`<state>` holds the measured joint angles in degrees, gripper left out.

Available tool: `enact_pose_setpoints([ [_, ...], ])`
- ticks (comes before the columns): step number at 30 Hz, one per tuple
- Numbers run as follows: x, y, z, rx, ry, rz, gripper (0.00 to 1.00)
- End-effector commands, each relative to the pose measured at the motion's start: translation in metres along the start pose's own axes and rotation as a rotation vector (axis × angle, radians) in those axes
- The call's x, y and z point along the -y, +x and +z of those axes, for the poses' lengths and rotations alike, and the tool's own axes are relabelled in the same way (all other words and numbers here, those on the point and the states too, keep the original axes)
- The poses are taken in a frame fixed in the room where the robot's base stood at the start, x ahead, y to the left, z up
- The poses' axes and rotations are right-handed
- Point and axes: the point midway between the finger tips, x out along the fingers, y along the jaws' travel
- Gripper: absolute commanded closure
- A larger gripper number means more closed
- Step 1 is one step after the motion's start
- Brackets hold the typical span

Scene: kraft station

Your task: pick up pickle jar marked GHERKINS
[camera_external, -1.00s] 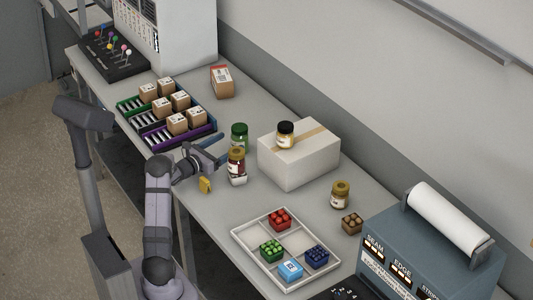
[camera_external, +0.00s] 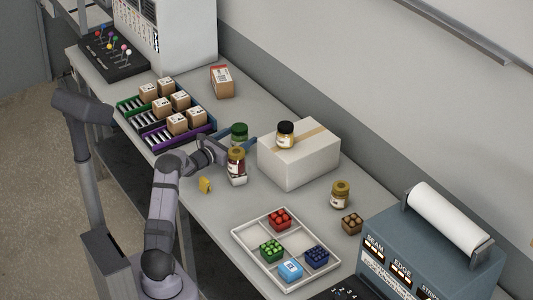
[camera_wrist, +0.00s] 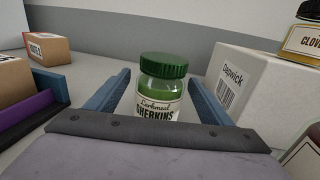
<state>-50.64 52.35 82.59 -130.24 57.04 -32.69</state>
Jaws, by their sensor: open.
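The pickle jar marked GHERKINS (camera_wrist: 158,92) has a green lid and a white label. In the wrist view it stands upright between the two open fingers of my gripper (camera_wrist: 160,95), with a gap visible on both sides. The gripper's palm edge hides the jar's base. In the external view the jar's green lid (camera_external: 239,129) shows behind a gold-lidded jar (camera_external: 236,160), which hides part of it. My gripper (camera_external: 237,146) reaches in low from the left there, open, its blue fingers around the gherkin jar and partly hidden.
A white carton (camera_external: 300,158) stands just right, with a dark-lidded jar (camera_external: 285,134) on top. Left are bins with brown boxes (camera_external: 177,122). A yellow object (camera_external: 205,184) lies in front. Another jar (camera_external: 340,194) and a tray (camera_external: 262,275) stand to the right.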

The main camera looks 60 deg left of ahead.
Motion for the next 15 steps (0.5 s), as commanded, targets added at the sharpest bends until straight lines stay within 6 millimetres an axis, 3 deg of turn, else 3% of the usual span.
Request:
enact_pose_setpoints([
  [5,0.0000,0.0000,-0.0001,0.000,0.000,0.000,0.26],
  [12,-0.0001,-0.0002,0.0001,0.000,0.000,0.000,0.83],
  [15,-0.0004,0.0001,0.0031,0.006,0.002,0.000,0.86],
])
